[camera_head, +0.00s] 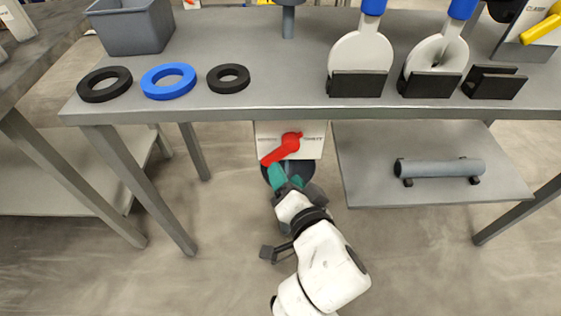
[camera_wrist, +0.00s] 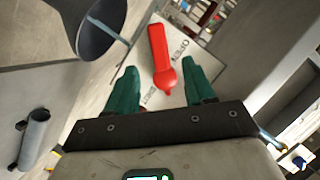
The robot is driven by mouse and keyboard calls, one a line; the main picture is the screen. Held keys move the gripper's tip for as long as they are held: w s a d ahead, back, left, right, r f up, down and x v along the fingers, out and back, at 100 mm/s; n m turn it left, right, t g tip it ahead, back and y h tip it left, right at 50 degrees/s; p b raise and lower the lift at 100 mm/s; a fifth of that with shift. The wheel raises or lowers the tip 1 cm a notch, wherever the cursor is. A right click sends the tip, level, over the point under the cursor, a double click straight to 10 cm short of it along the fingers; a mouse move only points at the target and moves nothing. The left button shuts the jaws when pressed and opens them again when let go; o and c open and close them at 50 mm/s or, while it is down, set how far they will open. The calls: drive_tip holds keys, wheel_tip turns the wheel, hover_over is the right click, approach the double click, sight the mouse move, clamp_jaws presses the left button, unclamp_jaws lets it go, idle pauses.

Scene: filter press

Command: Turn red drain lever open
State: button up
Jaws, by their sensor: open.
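The red drain lever (camera_head: 281,148) is mounted on a white plate (camera_head: 312,140) below the front edge of the table. In the head view its arm points down and to the left from its hub. In the wrist view the red lever (camera_wrist: 160,58) lies ahead between my fingers, and the plate (camera_wrist: 190,50) carries the word OPEN and a second, partly hidden word. My gripper (camera_wrist: 164,82) is open, with a green finger on each side of the lever's hub end. In the head view my gripper (camera_head: 284,178) is just below the lever. I cannot tell whether it touches.
A dark round bowl (camera_wrist: 98,30) is beside the plate. The grey table (camera_head: 270,105) overhangs the lever and holds rings, a bin and paddles. A lower shelf (camera_head: 430,140) with a grey cylinder (camera_head: 440,168) is on the right.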

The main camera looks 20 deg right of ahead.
drive_tip(key=v, duration=0.3)
drive_tip(key=shift+s, duration=0.1)
idle(0.5)
drive_tip(key=s+d+f+n+g+h, duration=0.1)
drive_tip(key=s+d+f+n+g, duration=0.1)
drive_tip(key=s+d+f+g, duration=0.3)
drive_tip(key=s+d+f+n+g+h, duration=0.1)
drive_tip(key=s+d+f+n+g, duration=0.15)
drive_tip(key=d+f, duration=0.4)
drive_tip(key=s+d+f+n+g+y, duration=0.25)
drive_tip(key=s+f+n+g, duration=0.35)
drive_tip(key=s, duration=0.7)
wheel_tip(320, 180, up, 26)
drive_tip(key=p, duration=2.8)
drive_tip(key=shift+s+d+r+m, duration=0.15)
drive_tip(key=shift+s+r+m, duration=0.05)
drive_tip(key=shift+s+m, duration=0.2)
